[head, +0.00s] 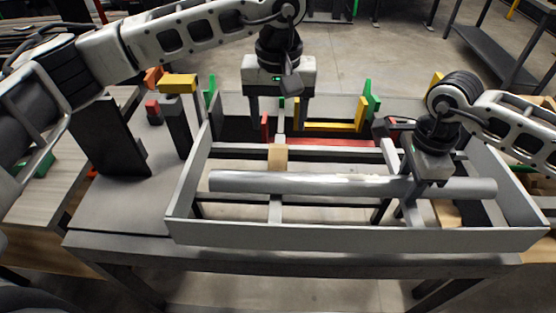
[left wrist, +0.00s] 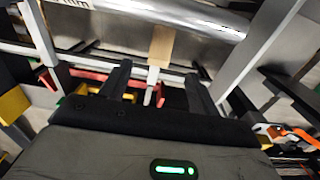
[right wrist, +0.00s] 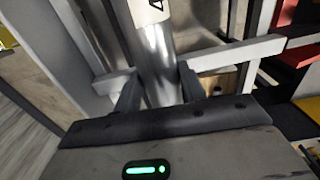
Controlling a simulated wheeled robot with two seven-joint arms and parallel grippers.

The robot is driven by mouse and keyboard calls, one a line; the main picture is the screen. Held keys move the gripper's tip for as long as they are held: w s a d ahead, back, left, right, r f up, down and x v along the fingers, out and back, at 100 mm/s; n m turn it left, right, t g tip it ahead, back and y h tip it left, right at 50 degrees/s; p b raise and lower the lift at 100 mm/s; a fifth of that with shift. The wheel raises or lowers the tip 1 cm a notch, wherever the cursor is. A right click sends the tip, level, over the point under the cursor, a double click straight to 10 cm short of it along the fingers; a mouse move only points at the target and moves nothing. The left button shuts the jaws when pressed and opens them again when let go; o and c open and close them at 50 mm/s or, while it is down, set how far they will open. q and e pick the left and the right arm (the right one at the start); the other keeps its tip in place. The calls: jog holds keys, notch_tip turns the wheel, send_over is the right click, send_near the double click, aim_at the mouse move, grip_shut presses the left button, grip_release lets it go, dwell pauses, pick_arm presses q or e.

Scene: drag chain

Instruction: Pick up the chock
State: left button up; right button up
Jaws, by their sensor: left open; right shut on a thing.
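A grey metal cylinder (head: 310,184) lies crosswise over the grey frame; it also shows in the left wrist view (left wrist: 190,15). A tan wooden block (head: 278,157), which looks like the chock, sits on a cross rail just behind the cylinder, near its left part. The block is also ahead of the left fingers in the left wrist view (left wrist: 162,46). My left gripper (head: 280,112) is open and empty, above and behind the block. My right gripper (head: 422,185) is shut on the cylinder near its right end; the cylinder is between its fingers in the right wrist view (right wrist: 158,85).
The frame's grey side walls (head: 350,237) surround the rails. A second tan block (head: 447,213) shows below the cylinder's right end. Green, yellow and red parts (head: 330,127) stand behind the frame. A yellow-topped post (head: 178,84) and dark blocks stand at left.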

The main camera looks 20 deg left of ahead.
aim_at(278, 156)
pick_arm(q)
notch_tip(278, 156, down, 11)
jog(key=shift+a+r, duration=0.1)
jog(key=c, duration=1.1)
